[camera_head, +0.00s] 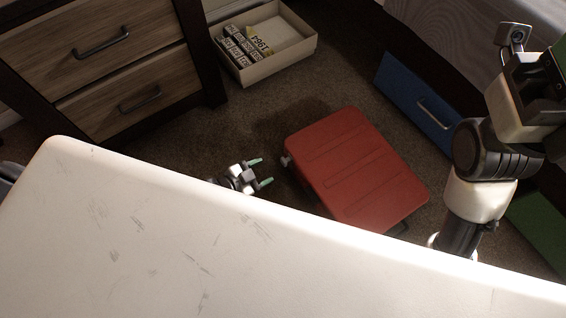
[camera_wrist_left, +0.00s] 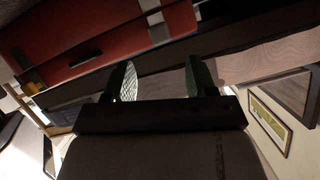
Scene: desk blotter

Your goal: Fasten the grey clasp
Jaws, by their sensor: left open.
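A red case (camera_head: 355,170) with ribs lies on the dark carpet beyond the white surface; its red side also fills the upper left of the left wrist view (camera_wrist_left: 75,38). A small grey clasp (camera_head: 286,160) sticks out at the case's left side. A pale grey fitting, apparently the clasp (camera_wrist_left: 155,18), shows on the red side in the left wrist view. My left gripper (camera_head: 261,171) is open and empty, its green fingertips pointing toward the case, left of the clasp and apart from it. My right arm is at the right; its fingertips are out of view.
The white scuffed tabletop (camera_head: 120,240) fills the foreground and partly hides my left arm. A wooden drawer unit (camera_head: 130,75) stands at the left. An open box (camera_head: 290,50) holds small labelled items at the back. A blue drawer (camera_head: 415,105) is beyond the case.

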